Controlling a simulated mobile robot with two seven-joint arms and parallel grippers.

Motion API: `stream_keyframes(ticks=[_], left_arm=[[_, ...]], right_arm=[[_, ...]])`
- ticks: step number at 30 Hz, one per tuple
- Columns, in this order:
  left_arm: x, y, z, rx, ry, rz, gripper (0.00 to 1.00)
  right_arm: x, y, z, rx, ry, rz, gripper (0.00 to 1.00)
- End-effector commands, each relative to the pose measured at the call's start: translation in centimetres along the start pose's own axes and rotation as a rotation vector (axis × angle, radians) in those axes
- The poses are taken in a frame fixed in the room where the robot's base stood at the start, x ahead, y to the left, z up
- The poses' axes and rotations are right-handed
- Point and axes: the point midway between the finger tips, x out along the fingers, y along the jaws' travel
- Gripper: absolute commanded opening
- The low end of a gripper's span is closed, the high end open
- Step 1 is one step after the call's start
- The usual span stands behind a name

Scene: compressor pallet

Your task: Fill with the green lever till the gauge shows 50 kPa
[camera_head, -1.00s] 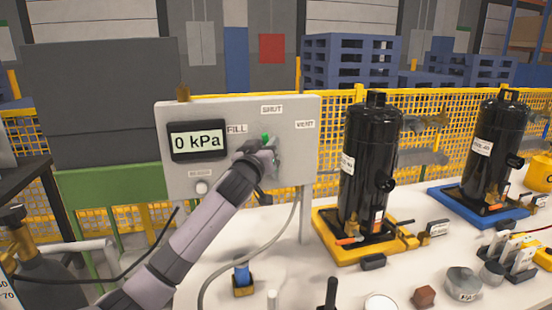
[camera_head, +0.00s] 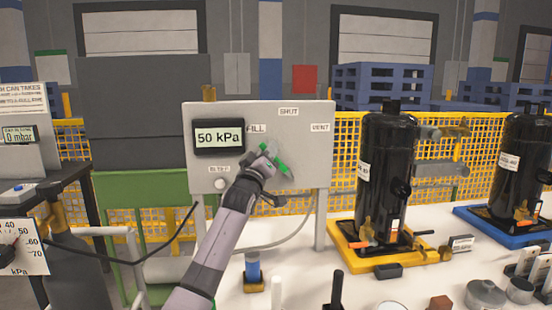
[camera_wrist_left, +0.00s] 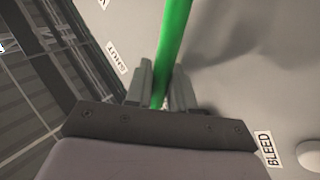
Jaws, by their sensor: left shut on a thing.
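The gauge display (camera_head: 219,137) on the grey panel (camera_head: 304,165) reads 50 kPa. The green lever (camera_head: 283,168) is on the panel among the labels FILL, SHUT and VENT. My left gripper (camera_head: 270,156) is at the lever, in front of the panel, and hides part of it. In the left wrist view the green lever (camera_wrist_left: 173,50) runs between the two fingers of my left gripper (camera_wrist_left: 162,85), which is shut on it. My right gripper is not in view.
A BLEED knob (camera_head: 220,184) sits low on the panel. A black compressor (camera_head: 386,175) on a yellow tray (camera_head: 350,259) stands to the right, with another on a blue tray. A dial (camera_head: 22,246) in kPa is at the lower left. Small parts lie on the white table.

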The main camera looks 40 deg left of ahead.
Motion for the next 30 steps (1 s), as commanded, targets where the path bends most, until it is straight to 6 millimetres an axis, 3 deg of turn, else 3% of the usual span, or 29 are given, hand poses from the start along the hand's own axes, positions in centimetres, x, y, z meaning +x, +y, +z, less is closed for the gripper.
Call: stream_keyframes(ticks=[10,27,28,29,30], left_arm=[[-0.5,-1.5,0.1,-0.110,0.071,0.000,0.00],[-0.6,-1.7,0.0,-0.134,0.089,0.000,0.00],[-0.6,-1.7,0.0,-0.134,0.089,0.000,0.30],[-0.6,-1.7,0.0,-0.134,0.089,0.000,0.40],[-0.6,-1.7,0.0,-0.134,0.089,0.000,0.41]], right_arm=[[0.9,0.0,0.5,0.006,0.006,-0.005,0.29],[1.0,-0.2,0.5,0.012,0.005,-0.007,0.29],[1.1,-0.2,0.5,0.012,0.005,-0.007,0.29],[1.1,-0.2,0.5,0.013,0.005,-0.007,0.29],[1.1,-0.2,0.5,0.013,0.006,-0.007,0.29]])
